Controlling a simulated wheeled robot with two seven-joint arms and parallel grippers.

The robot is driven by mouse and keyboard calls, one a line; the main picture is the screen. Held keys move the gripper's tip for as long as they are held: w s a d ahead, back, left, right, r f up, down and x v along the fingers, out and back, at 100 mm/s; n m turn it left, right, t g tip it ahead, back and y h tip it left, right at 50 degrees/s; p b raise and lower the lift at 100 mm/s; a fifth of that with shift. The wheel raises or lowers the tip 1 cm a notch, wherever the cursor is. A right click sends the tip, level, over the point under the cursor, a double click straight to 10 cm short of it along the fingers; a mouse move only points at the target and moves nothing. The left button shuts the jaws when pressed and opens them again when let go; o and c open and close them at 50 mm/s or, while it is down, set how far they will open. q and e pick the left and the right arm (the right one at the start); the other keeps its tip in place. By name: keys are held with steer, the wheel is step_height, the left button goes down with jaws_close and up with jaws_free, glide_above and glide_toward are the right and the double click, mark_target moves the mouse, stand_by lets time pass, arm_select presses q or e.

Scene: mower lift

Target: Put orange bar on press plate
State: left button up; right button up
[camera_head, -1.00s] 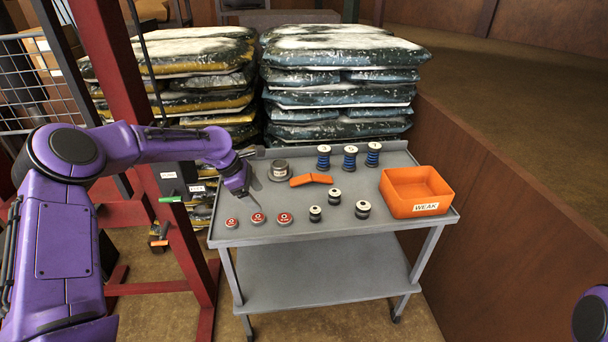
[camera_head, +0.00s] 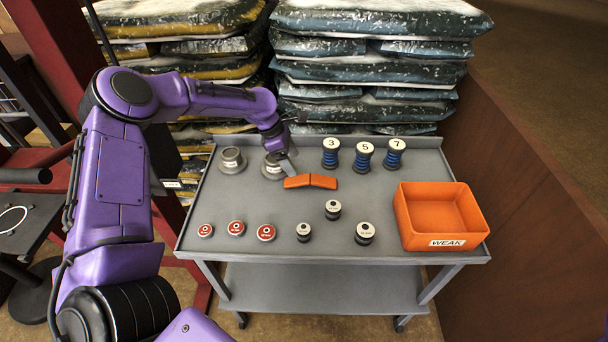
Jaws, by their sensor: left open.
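The orange bar (camera_head: 322,181) lies on the grey cart top, slightly bent in the middle. My left gripper (camera_head: 288,163) is open, just behind and above the bar's left end. One finger tip appears close to the bar; I cannot tell if it touches. Two grey round pieces, one at left (camera_head: 232,161) and one partly hidden behind the gripper (camera_head: 271,170), stand near the back left. I cannot tell which thing is the press plate. My right gripper is out of view.
Blue springs numbered 3, 5 and 7 (camera_head: 364,158) stand at the back of the cart (camera_head: 385,215). Red-topped discs (camera_head: 236,228) and black-and-white pieces (camera_head: 364,233) stand in front. An orange bin marked WEAK (camera_head: 446,242) is at right. Stacked bags (camera_head: 370,75) rise behind.

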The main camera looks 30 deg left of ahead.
mark_target(298, 179)
arm_select(q)
steer(key=shift+s+d+f+p, duration=0.25)
steer(key=shift+s+f, duration=0.2)
steer(key=shift+f, duration=0.05)
steer(key=shift+s+d+f+p, duration=0.2)
steer(key=shift+s+f, duration=0.25)
steer(key=shift+f, duration=0.05)
steer(key=f, duration=0.1)
steer(key=w+f, duration=0.1)
steer(key=f, duration=0.1)
steer(key=w+d+f, duration=0.1)
steer(key=shift+w+f, duration=0.15)
steer(key=shift+f, duration=0.25)
steer(key=shift+s+r, duration=0.3)
steer(key=shift+s, duration=0.05)
steer(key=shift+c, duration=0.6)
jaws_close()
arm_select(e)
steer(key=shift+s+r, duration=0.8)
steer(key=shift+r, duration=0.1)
